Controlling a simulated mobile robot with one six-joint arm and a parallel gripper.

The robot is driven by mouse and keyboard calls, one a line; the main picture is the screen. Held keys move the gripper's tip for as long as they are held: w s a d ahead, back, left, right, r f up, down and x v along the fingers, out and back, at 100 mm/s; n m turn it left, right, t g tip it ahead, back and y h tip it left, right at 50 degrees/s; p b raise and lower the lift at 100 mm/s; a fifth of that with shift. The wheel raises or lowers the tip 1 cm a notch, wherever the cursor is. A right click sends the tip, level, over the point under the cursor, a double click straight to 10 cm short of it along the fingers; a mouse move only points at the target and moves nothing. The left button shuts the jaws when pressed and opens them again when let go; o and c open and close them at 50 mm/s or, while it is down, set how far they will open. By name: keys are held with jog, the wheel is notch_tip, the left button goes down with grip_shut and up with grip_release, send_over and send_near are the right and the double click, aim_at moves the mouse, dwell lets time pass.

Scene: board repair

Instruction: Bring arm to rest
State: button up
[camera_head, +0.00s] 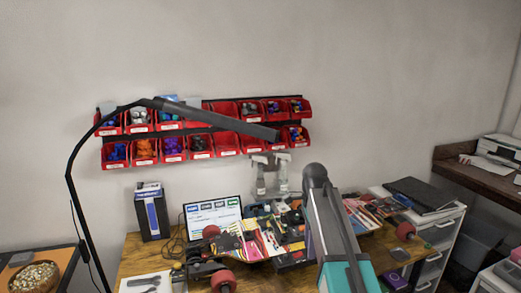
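A grey and teal link of my arm (330,230) rises from the bottom edge right of the middle, in front of the workbench. Its rounded dark upper end stands out over the back of the bench, below the red bins. My gripper does not show in this view, so I cannot see whether it is open or shut. The arm hides part of the bench and what lies behind it.
The wooden workbench (138,258) is crowded with tools, red wheels (222,281) and a laptop (212,215). A black lamp (72,180) arches over it. Red bins (228,144) line the wall. White drawers (440,232) stand right, a wooden bowl (36,277) left.

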jog(key=s+f+n+g, duration=0.1)
jog(key=s+f+g, duration=0.1)
jog(key=s+f, duration=0.65)
jog(key=s+f+g, duration=0.1)
jog(key=s+f, duration=0.3)
jog(key=f, duration=0.9)
jog(key=s+f+n+g, duration=0.1)
jog(key=s+f+g, duration=0.1)
jog(key=s+f, duration=0.65)
jog(key=s+f+n, duration=1.6)
jog(key=s+f, duration=0.4)
jog(key=shift+s+d, duration=0.35)
